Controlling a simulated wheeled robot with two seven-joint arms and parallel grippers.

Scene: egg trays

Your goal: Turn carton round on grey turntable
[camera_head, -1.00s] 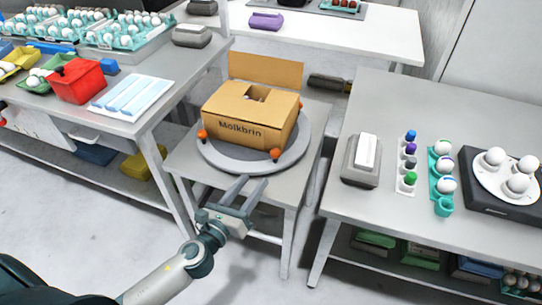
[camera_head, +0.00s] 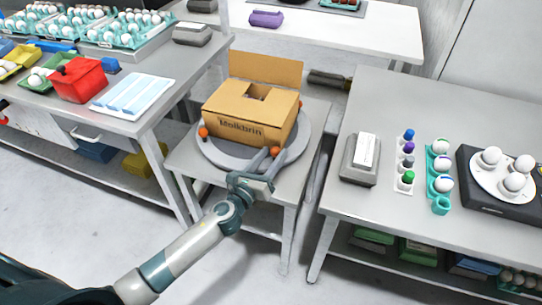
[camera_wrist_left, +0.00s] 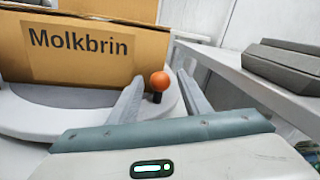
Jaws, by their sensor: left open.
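The brown carton (camera_head: 250,112), marked "Molkbrin", sits on the round grey turntable (camera_head: 218,157) on a small table. It also shows in the left wrist view (camera_wrist_left: 75,50), label facing me. Orange-topped pegs stand at the turntable's rim, one at the left (camera_head: 203,132) and one at the near right (camera_wrist_left: 160,81). My left gripper (camera_head: 266,158) is open at the near right rim, its fingers pointing at the near right peg. In the wrist view the peg shows between the two fingers (camera_wrist_left: 160,96); I cannot tell if they touch it. My right gripper is not in view.
A left table (camera_head: 160,110) holds a red bin (camera_head: 78,80), a blue-white pad (camera_head: 133,95) and egg trays. A right table (camera_head: 400,205) holds a grey device (camera_head: 361,160), coloured vials and a black egg unit (camera_head: 480,200). Floor is clear in front.

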